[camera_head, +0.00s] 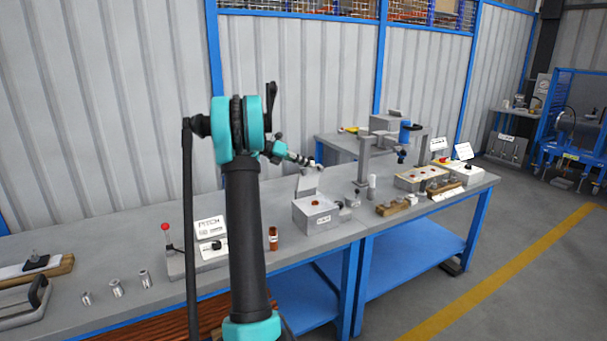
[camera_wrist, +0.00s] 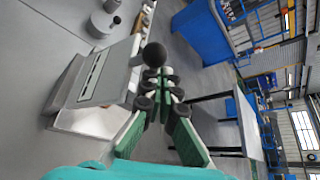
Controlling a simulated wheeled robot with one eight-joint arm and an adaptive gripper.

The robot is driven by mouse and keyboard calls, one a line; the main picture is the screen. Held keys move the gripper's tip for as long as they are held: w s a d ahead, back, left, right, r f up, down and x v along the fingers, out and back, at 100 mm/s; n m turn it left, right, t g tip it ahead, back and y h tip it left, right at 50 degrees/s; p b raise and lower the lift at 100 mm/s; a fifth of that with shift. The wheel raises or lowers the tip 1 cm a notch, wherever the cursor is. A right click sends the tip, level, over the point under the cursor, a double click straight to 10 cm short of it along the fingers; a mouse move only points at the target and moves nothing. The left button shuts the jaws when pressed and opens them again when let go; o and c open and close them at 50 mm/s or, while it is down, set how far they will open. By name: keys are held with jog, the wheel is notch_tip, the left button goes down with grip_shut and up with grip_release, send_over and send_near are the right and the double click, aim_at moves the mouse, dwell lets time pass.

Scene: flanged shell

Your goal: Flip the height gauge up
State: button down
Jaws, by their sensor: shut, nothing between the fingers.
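A grey box-shaped fixture (camera_head: 316,216), which I take for the height gauge, stands on the bench near the middle. A small label is on its front and a tilted light plate (camera_head: 308,182) rises at its back. In the wrist view a grey panel with a long slot (camera_wrist: 92,74) lies left of the fingers. A black ball knob (camera_wrist: 154,56) shows just beyond the fingertips; contact cannot be told. My gripper (camera_head: 314,164) is above the tilted plate. In the wrist view my gripper (camera_wrist: 165,80) is shut and empty, its green-sided fingers converging.
A grey post stand (camera_head: 363,165) and a white cylinder (camera_head: 372,187) are right of the box. A copper-coloured cylinder (camera_head: 273,239) and a red-knobbed lever fixture (camera_head: 174,255) are left. Wooden blocks and trays fill the right bench.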

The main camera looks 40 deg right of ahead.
jog(key=w+d, duration=0.1)
jog(key=w, duration=0.5)
jog(key=shift+w+d+r, duration=0.25)
jog(key=shift+w+r, duration=0.05)
jog(key=shift+r, duration=0.15)
